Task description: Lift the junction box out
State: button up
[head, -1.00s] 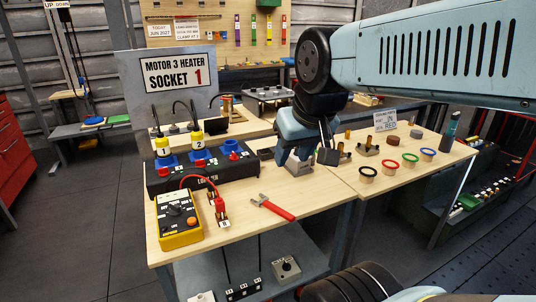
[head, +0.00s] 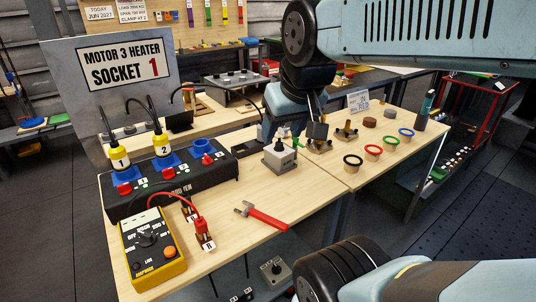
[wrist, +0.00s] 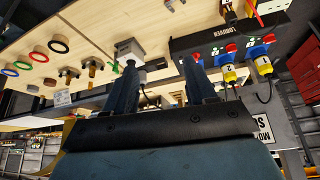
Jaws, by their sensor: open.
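A small grey box with a pale top (head: 279,157), which looks like the junction box, stands upright on the wooden bench. It also shows in the wrist view (wrist: 130,50), just beyond the tip of the left finger. My gripper (head: 290,135) points downward in the head view, close behind and above the box. In the wrist view my gripper (wrist: 160,65) has its two fingers spread with nothing between them. I cannot tell whether a finger touches the box. The arm hides part of the bench behind it.
A black unit (head: 170,182) with numbered yellow plugs stands left of the box. Several coloured rings (head: 373,152) and brass fittings lie to the right. A similar knobbed grey box (head: 275,268) sits on the lower shelf.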

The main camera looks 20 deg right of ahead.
jog(key=o, duration=0.7)
jog(key=shift+n+g+h, duration=0.5)
jog(key=shift+n+g, duration=0.1)
jog(key=w, duration=0.3)
jog(key=w+d+f, duration=0.1)
jog(key=w, duration=0.1)
jog(key=w+d+f, duration=0.1)
jog(key=w, duration=0.2)
jog(key=shift+w+f, duration=0.1)
jog(key=shift+w, duration=0.25)
jog(key=shift+o, duration=0.4)
jog(key=w+d+f, duration=0.3)
jog(key=w, duration=0.3)
jog(key=shift+n, duration=0.4)
jog(key=n+y, duration=0.2)
send_near(280, 148)
jog(key=shift+w+d+x, duration=0.1)
jog(key=shift+d+x, duration=0.05)
jog(key=shift+x, duration=3.05)
jog(key=shift+w+d+x, duration=0.1)
jog(key=shift+d+x, duration=0.05)
jog(key=shift+x, duration=3.05)
